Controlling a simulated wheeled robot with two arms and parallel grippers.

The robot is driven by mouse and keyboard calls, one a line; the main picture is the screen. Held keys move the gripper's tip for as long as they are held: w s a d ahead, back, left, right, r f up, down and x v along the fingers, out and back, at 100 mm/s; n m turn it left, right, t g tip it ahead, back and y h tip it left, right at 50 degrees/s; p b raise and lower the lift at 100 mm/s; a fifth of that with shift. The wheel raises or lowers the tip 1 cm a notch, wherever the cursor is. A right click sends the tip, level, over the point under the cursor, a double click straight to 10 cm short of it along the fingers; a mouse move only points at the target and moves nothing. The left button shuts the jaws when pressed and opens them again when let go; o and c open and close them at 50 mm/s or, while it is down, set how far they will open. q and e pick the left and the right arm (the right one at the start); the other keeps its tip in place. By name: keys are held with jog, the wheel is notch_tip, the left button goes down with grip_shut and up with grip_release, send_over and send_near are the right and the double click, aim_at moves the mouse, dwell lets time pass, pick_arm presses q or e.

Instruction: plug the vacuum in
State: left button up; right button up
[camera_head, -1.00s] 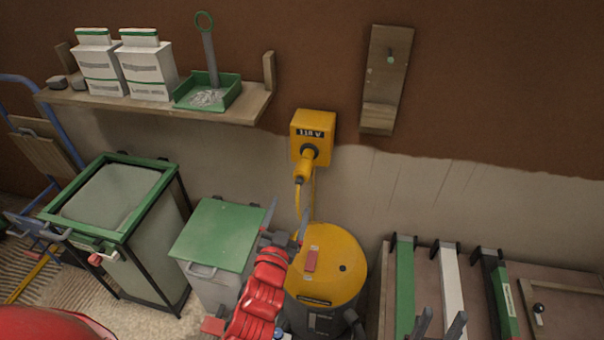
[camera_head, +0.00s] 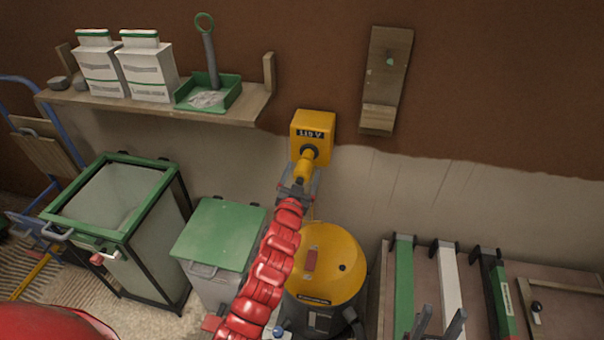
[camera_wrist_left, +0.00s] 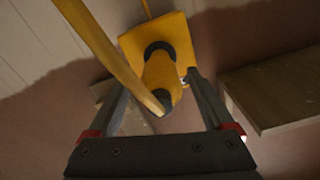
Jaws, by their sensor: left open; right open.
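A yellow socket box (camera_head: 313,128) marked 110 V is on the wall, and it shows in the left wrist view (camera_wrist_left: 180,45). The yellow plug (camera_head: 303,165) sits against the front of the box; it also shows in the left wrist view (camera_wrist_left: 160,82). How deep the plug is seated cannot be told. My left gripper (camera_head: 300,180) is open at the plug, its fingers on either side of the plug body in the left wrist view (camera_wrist_left: 165,95). The yellow vacuum (camera_head: 340,260) stands below. My right gripper (camera_head: 437,322) is open at the bottom edge.
A shelf (camera_head: 150,108) with white cartons and a green dustpan is at upper left. A wooden board (camera_head: 387,85) hangs right of the socket. Green-topped bins (camera_head: 220,235) stand at left. A rack with boards (camera_head: 450,285) is at lower right. The yellow cable (camera_wrist_left: 98,45) crosses the wrist view.

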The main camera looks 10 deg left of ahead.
pick_arm(q)
grip_shut()
dwell(0.3)
jog(key=w+b, duration=0.1)
jog(key=w, duration=0.3)
jog(key=shift+w+r, duration=0.1)
jog(key=shift+w, duration=0.3)
jog(key=shift+c, duration=2.1)
grip_release()
jog(key=o, duration=0.4)
jog(key=shift+w, duration=0.1)
